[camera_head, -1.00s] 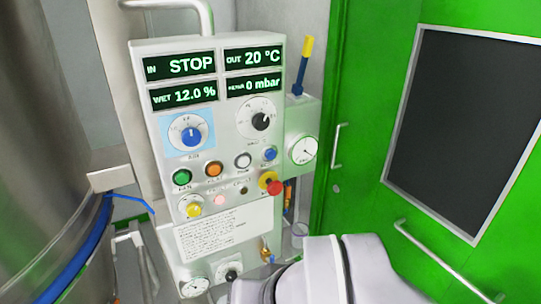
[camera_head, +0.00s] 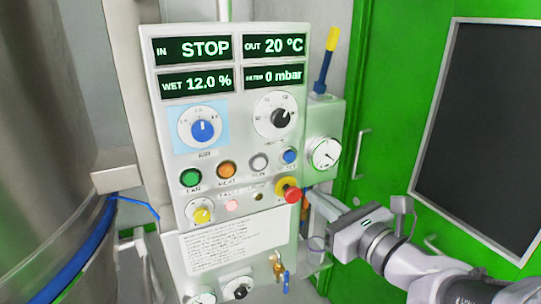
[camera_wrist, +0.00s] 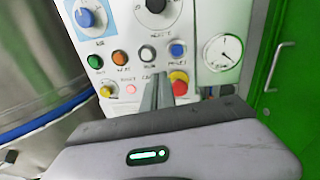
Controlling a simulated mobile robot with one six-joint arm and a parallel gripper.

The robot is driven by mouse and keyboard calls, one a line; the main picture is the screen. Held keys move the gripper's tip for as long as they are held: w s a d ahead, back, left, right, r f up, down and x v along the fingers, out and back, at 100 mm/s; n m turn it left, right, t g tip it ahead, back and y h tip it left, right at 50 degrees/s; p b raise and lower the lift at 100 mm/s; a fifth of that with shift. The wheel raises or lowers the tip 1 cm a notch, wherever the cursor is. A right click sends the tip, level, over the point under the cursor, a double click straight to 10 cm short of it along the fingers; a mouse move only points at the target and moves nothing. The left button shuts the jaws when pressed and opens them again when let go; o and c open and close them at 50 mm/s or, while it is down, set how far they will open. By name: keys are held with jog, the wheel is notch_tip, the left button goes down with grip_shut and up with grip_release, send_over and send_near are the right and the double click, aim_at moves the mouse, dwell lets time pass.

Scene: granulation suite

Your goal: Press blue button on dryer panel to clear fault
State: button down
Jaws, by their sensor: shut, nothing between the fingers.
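The dryer panel (camera_head: 170,120) is a pale upright box with displays reading STOP, 20 °C, 12.0 % and 0 mbar. The small blue button (camera_head: 289,156) is at the right end of the button row, above the red emergency stop (camera_head: 289,190). The blue button also shows in the wrist view (camera_wrist: 177,50). My gripper (camera_head: 312,194) is at the panel's lower right, below and right of the blue button. In the wrist view its closed fingers (camera_wrist: 160,82) point toward the panel, with the blue button beyond and slightly right of the tips. Nothing is held.
A blue knob (camera_head: 203,130) and black knob (camera_head: 278,117) sit above the green (camera_head: 191,178), orange (camera_head: 226,170) and white (camera_head: 258,163) buttons. A gauge (camera_head: 325,153) is right of the panel. A steel vessel (camera_head: 45,120) stands left, a green door (camera_head: 395,100) right.

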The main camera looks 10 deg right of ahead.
jog(key=d+m, duration=0.1)
jog(key=d+m+t+h, duration=0.1)
jog(key=d, duration=0.1)
jog(key=shift+w+r+h, duration=0.1)
jog(key=shift+w+h, duration=0.2)
jog(key=shift+w, duration=0.1)
jog(key=p, duration=0.6)
send_near(291, 158)
jog(key=b+x, duration=0.2)
jog(key=x, duration=0.4)
jog(key=shift+s, duration=0.1)
jog(key=shift+w+a+r, duration=0.1)
jog(key=shift+w+a, duration=0.1)
jog(key=shift+w, duration=0.3)
